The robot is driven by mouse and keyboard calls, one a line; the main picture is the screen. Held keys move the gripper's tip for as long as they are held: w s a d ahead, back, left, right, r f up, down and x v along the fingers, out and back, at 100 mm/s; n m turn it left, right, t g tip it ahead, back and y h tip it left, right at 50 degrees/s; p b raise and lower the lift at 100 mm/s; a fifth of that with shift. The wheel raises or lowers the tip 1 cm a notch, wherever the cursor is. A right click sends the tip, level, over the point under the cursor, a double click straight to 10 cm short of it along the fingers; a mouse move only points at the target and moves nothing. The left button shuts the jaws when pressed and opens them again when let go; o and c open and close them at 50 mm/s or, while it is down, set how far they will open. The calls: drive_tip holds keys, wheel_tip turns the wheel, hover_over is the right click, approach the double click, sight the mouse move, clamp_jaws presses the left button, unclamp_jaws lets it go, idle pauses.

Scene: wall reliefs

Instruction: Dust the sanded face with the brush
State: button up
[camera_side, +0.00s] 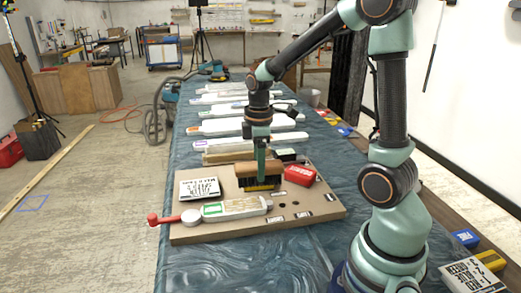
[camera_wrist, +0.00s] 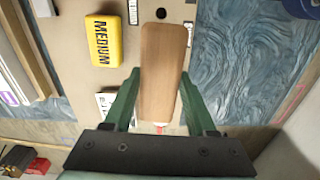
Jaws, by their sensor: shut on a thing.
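My gripper (camera_side: 260,163) is shut on a wooden-backed brush (camera_side: 246,170) with dark bristles. In the wrist view the gripper's green fingers (camera_wrist: 160,78) stand on either side of the long wooden brush back (camera_wrist: 163,50). The brush is upright, bristles down, over the rear middle of a brown board (camera_side: 190,233). I cannot tell whether the bristles touch the board. A pale paddle-shaped piece (camera_side: 246,205) with a green-edged label lies on the board in front of the brush. Which face is sanded cannot be made out.
A red block (camera_side: 301,174) sits right of the brush, and a white printed card (camera_side: 199,188) left of it. A red-knobbed tool (camera_side: 165,218) lies at the board's left. A yellow MEDIUM block (camera_wrist: 103,40) shows in the wrist view. Several pale pieces (camera_side: 225,127) line the blue-covered table behind.

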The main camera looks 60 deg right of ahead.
drive_tip(key=shift+f, duration=3.1)
drive_tip(key=shift+w+a+f, duration=0.45)
drive_tip(key=shift+w+a, duration=2.8)
drive_tip(key=shift+a, duration=0.05)
drive_tip(key=shift+s+d, duration=3.05)
drive_tip(key=shift+d, duration=0.05)
drive_tip(key=shift+s+d+r, duration=0.1)
drive_tip(key=shift+d+r, duration=0.05)
drive_tip(key=shift+r, duration=0.45)
drive_tip(key=shift+s+d+r, duration=0.1)
drive_tip(key=shift+r, duration=3.35)
